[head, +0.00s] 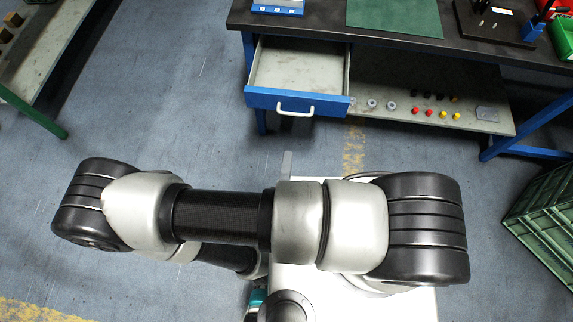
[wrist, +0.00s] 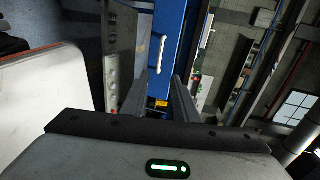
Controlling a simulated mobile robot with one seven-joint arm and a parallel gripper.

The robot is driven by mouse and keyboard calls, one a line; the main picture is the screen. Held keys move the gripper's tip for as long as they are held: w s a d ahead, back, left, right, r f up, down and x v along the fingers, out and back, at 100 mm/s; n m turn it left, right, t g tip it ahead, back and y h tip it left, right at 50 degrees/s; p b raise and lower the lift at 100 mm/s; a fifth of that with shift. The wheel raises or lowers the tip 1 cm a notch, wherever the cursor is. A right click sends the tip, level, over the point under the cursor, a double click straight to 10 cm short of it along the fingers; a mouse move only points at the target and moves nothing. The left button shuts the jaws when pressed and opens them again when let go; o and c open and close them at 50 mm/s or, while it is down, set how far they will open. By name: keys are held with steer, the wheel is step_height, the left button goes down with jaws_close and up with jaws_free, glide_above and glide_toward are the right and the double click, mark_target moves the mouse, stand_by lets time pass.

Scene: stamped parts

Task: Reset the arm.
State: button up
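My arm (head: 225,218) stretches sideways across the lower half of the head view, folded over my light-coloured base. My gripper (wrist: 163,82) shows in the wrist view with its two dark fingers apart. I see nothing held between them; the blue workbench front shows through the gap. In the head view the gripper is mostly hidden behind the arm.
A workbench (head: 340,22) stands ahead with its blue drawer (head: 262,98) pulled open and empty. A lower shelf (head: 490,126) holds several small coloured parts. A green crate (head: 545,215) is at right, another bench (head: 35,65) at left. Floor between is clear.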

stand_by(0.3)
steer(key=w+d+r+m+g+h, duration=0.2)
steer(key=w+r+m+g+h, duration=0.1)
steer(key=r+m+h, duration=0.4)
steer(key=w+d+r+m+g+h, duration=0.25)
steer(key=r+m, duration=0.35)
steer(key=m, duration=0.3)
steer(key=s+d+r+m+g+y, duration=0.15)
steer(key=d+r+m+g, duration=0.35)
steer(key=m, duration=0.6)
steer(key=s+d+r+m+g+y, duration=0.15)
steer(key=d+r+m+g, duration=0.35)
steer(key=m, duration=0.5)
step_height(320, 180, up, 33)
steer(key=m+t+y+p, duration=0.5)
steer(key=m+y+p, duration=0.3)
steer(key=m+p, duration=0.7)
steer(key=shift+w+m+p, duration=0.4)
steer(key=shift+p, duration=0.8)
